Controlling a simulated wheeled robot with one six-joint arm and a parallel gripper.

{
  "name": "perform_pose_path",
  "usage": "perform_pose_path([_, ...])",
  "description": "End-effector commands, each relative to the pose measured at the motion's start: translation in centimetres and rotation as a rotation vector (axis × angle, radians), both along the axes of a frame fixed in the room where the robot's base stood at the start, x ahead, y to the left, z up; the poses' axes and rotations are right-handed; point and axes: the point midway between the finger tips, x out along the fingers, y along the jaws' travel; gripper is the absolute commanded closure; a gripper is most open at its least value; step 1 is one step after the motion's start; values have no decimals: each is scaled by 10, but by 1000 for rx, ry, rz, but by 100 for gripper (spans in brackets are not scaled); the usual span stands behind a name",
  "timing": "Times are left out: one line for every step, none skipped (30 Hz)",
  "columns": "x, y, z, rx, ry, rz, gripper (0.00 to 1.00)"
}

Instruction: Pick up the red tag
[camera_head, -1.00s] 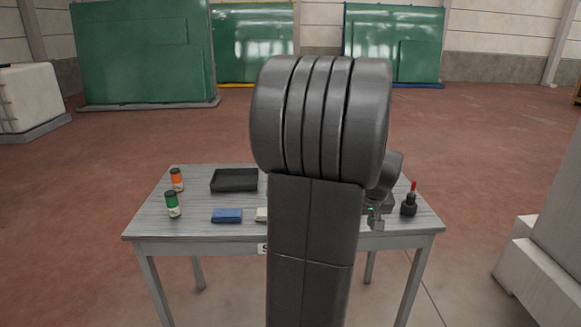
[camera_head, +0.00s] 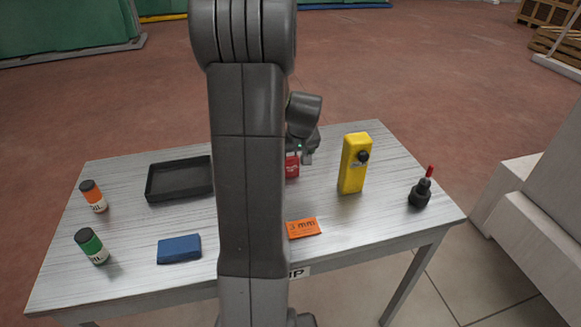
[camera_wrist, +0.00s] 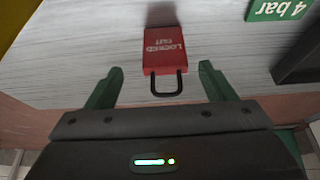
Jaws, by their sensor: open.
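The red tag (camera_wrist: 165,50) lies on the table in the wrist view, with white lettering and a dark loop at its near edge. In the head view a small part of the red tag (camera_head: 292,168) shows beside my arm; the rest is hidden. My gripper (camera_wrist: 159,83) is open and empty. Its green fingers are on either side of the loop end in the wrist view, apart from the tag. In the head view my gripper (camera_head: 307,157) is just above and right of the red patch.
The grey table (camera_head: 330,265) also carries a yellow device (camera_head: 353,163), an orange "3 mm" tag (camera_head: 303,228), a black tray (camera_head: 180,180), a blue block (camera_head: 179,249), two bottles and a dark red-tipped tool (camera_head: 421,190). A green "4 bar" tag (camera_wrist: 279,9) lies near the tray.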

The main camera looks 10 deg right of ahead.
Motion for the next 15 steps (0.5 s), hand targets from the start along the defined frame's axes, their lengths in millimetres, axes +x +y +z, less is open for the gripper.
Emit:
perform_pose_path([2, 1, -3, 1, 3, 0, 24])
perform_pose_path([3, 2, -6, 1, 3, 0, 24])
perform_pose_path([6, 3, -11, 1, 4, 0, 24])
perform_pose_path([8, 4, -14, 2, 4, 1, 24])
perform_pose_path([10, 5, -17, 1, 4, 0, 24])
perform_pose_path([13, 6, -21, 0, 4, 1, 24])
perform_pose_path([14, 7, -25, 1, 4, 2, 24])
perform_pose_path([16, 7, -29, 1, 4, 0, 24])
perform_pose_path([18, 6, -33, 0, 3, 0, 24])
perform_pose_path([19, 6, -35, 0, 3, 0, 24])
perform_pose_path([20, 6, -38, 0, 3, 0, 24])
perform_pose_path([21, 6, -40, 0, 2, 0, 24])
perform_pose_path([22, 6, -41, -1, 1, -1, 24])
perform_pose_path([22, 6, -42, -1, 0, -1, 24])
perform_pose_path([22, 6, -43, -1, 0, -1, 24])
